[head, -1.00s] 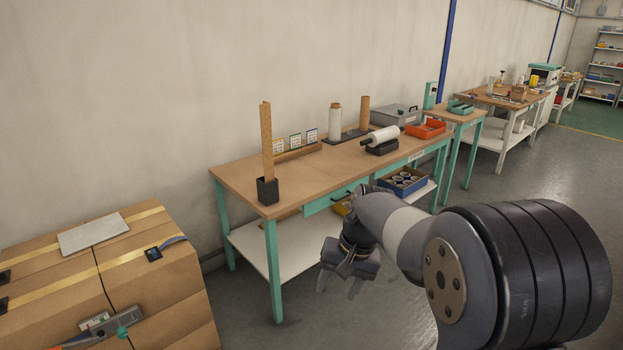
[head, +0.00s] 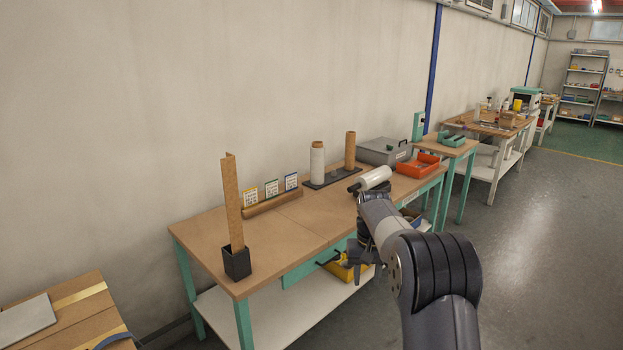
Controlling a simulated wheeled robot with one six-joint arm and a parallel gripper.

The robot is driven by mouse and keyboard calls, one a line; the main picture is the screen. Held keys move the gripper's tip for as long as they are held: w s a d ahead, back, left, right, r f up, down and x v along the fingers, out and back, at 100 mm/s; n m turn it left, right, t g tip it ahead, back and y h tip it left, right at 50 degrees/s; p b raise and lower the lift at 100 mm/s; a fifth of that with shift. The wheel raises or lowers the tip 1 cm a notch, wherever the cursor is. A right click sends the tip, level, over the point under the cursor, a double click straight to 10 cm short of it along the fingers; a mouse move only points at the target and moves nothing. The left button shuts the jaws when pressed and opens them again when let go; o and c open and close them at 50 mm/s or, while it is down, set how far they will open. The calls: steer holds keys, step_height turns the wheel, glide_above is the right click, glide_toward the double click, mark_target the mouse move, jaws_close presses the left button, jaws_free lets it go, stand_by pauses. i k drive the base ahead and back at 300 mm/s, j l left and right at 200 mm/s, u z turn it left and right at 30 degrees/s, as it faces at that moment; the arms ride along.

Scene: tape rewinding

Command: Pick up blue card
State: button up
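The blue-edged card (head: 291,181) stands upright in a wooden holder (head: 272,204) at the back of the near workbench. It is the rightmost of three cards, beside a green-edged card (head: 271,188) and a yellow-edged card (head: 250,198). My gripper (head: 366,272) hangs pointing down at the front of the bench, right of and nearer than the cards, and well apart from them. Its fingers look spread and empty, though they are small and dark in this view. My arm hides part of the bench's right front.
The workbench (head: 250,240) has clear top between the cards and its front edge. A black box (head: 236,263) with a tall cardboard strip stands at the left. Upright rolls (head: 317,165), a lying white roll (head: 375,178) and an orange tray (head: 416,166) are at the right.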

mark_target(291, 182)
steer(key=i+z, duration=0.4)
steer(key=i, duration=0.5)
steer(key=i+j+z, duration=0.15)
steer(key=i+z, duration=0.2)
steer(key=i, duration=0.55)
steer(key=i+u, duration=0.5)
steer(key=i+l+u, duration=0.3)
steer(key=i+u, duration=0.6)
steer(key=i+l+u, duration=0.15)
steer(key=u, duration=0.25)
steer(key=i+l+u, duration=0.2)
steer(key=u, duration=0.25)
